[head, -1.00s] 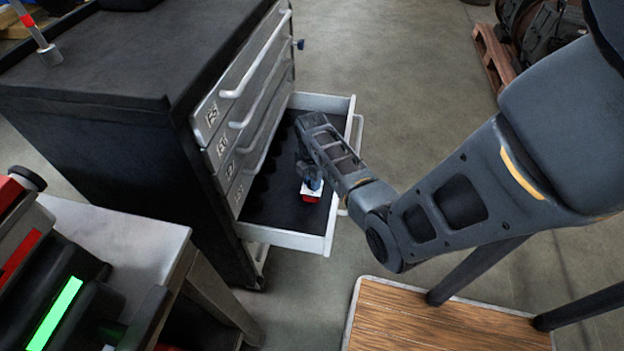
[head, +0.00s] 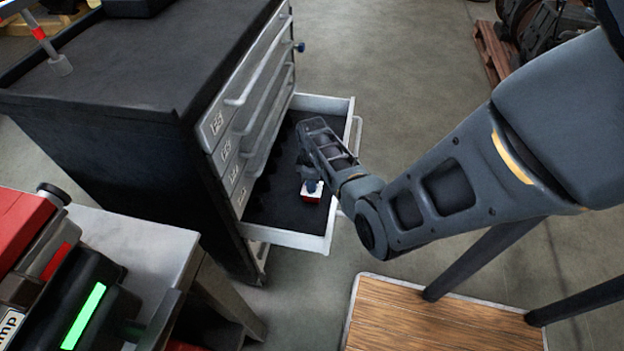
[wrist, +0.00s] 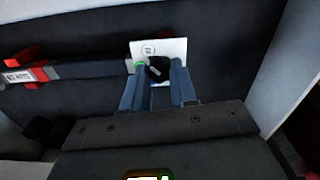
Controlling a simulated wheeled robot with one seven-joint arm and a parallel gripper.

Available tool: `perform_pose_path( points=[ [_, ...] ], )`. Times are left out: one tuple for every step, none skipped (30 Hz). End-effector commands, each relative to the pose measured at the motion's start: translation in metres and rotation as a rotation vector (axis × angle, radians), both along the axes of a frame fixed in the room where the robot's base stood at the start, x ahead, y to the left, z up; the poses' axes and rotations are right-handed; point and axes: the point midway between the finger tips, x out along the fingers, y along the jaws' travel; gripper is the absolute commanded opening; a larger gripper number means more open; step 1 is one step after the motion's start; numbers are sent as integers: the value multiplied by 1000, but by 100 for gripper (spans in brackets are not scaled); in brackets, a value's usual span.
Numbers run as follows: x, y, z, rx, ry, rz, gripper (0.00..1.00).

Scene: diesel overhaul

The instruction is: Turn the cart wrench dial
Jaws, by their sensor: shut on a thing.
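The open cart drawer (head: 285,239) has a dark lined floor, and my arm reaches down into it. In the wrist view the wrench (wrist: 95,69) lies across the drawer floor, with red parts at its left and a white plate (wrist: 175,48) near the picture's middle. A black dial (wrist: 158,68) sits at the white plate, between the blue fingers of my gripper (wrist: 158,80). The gripper is shut on the dial. In the head view the white and red end (head: 312,190) shows just below my gripper; most of the wrench is hidden by my arm.
The dark tool cart (head: 110,150) stands at left, its upper drawers shut. A grey bench (head: 140,245) with red and black equipment is at lower left. A wooden-topped platform (head: 430,320) is at lower right. Open floor lies beyond the drawer.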

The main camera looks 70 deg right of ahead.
Motion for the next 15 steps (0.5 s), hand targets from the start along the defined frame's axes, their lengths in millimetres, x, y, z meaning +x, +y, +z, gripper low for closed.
perform_pose_path(
  points=[
    [0, 0, 1, 0, 0, -30, 0],
    [0, 0, 1, 0, 0, -49, 0],
    [0, 0, 1, 0, 1, -72, 0],
    [0, 0, 1, 0, 1, -90, 0],
    [0, 0, 1, 0, 1, -104, 0],
    [0, 0, 1, 0, 1, -123, 0],
    [0, 0, 1, 0, 1, -135, 0],
    [0, 0, 1, 0, 1, -146, 0],
    [0, 0, 1, -1, 1, -160, 0],
    [0, 0, 0, -1, 1, -168, 0],
    [0, 0, 0, -1, 1, -177, 0],
    [0, 0, 0, -1, 1, -187, 0],
    [0, 0, 0, -1, 0, -192, 0],
    [0, 0, 0, -1, 0, -197, 0],
    [0, 0, 0, -1, 0, -202, 0]
  ],
)
